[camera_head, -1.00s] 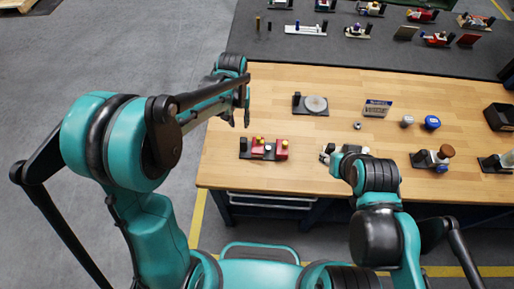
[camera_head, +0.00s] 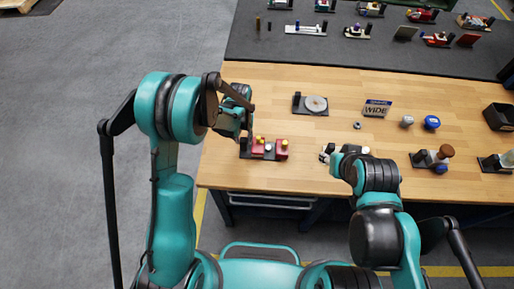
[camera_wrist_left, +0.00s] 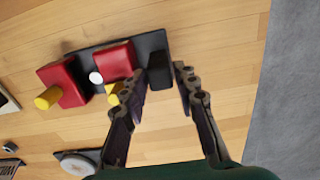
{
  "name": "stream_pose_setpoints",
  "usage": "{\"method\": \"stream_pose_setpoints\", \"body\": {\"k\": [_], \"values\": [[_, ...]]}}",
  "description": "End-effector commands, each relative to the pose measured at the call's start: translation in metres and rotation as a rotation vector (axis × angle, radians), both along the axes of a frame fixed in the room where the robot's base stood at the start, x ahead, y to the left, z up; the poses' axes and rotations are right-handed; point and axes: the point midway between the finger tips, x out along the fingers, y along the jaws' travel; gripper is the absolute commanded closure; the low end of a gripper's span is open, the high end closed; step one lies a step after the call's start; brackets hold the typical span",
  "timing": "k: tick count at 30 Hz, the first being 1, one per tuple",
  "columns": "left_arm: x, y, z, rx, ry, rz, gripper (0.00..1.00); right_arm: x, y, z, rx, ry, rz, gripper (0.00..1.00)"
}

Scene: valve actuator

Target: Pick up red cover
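Two red blocks lie side by side on a dark base plate: the left red block (camera_head: 258,147) and the right red block (camera_head: 281,150). I cannot tell which one is the red cover. In the left wrist view both show, one near the plate's middle (camera_wrist_left: 114,60) and one at its far end (camera_wrist_left: 62,82), with yellow knobs and a white knob. My left gripper (camera_wrist_left: 160,78) is open and empty, its fingertips either side of the plate's black block (camera_wrist_left: 159,71), apparently above it. In the head view its fingers are mostly hidden by my arm. My right gripper (camera_head: 328,153) is over the table; its fingers are unclear.
On the wooden table (camera_head: 330,180) stand a grey disc on a black base (camera_head: 315,104), a small sign (camera_head: 377,108), a blue-topped part (camera_head: 432,122) and a brown-knobbed assembly (camera_head: 435,158). A black bin (camera_head: 498,117) is at the right. Bare wood surrounds the red blocks.

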Motion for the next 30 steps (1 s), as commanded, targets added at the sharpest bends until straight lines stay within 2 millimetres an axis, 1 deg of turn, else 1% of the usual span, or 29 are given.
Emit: {"method": "stream_pose_setpoints", "body": {"k": [1,4,11,14,15,25,28,30], "values": [[0.001,0.000,-0.007,0.000,0.000,0.000,0.71,0.000,0.000,0.000,0.000,0.000,0.000,0.60],[0.000,0.000,-0.015,0.000,0.000,0.000,0.71,0.000,0.000,0.000,0.000,0.000,0.000,0.60],[0.000,0.000,-0.016,0.000,0.000,0.000,0.71,0.000,0.000,0.000,0.000,0.000,0.000,0.60],[0.000,0.000,-0.016,0.000,0.000,0.000,0.94,0.000,0.000,0.000,0.000,0.000,0.000,0.60],[0.000,0.000,-0.016,0.000,0.000,0.000,1.00,0.000,0.000,0.000,0.000,0.000,0.000,0.60],[0.000,0.000,-0.014,0.000,0.000,0.000,1.00,0.000,0.000,0.000,0.000,0.000,0.000,0.60],[0.000,0.000,-0.004,0.000,0.000,0.000,1.00,0.000,0.000,0.000,0.000,0.000,0.000,0.60],[-0.001,0.000,0.008,0.000,0.000,0.000,1.00,0.000,0.000,0.000,0.000,0.000,0.000,0.60]]}}
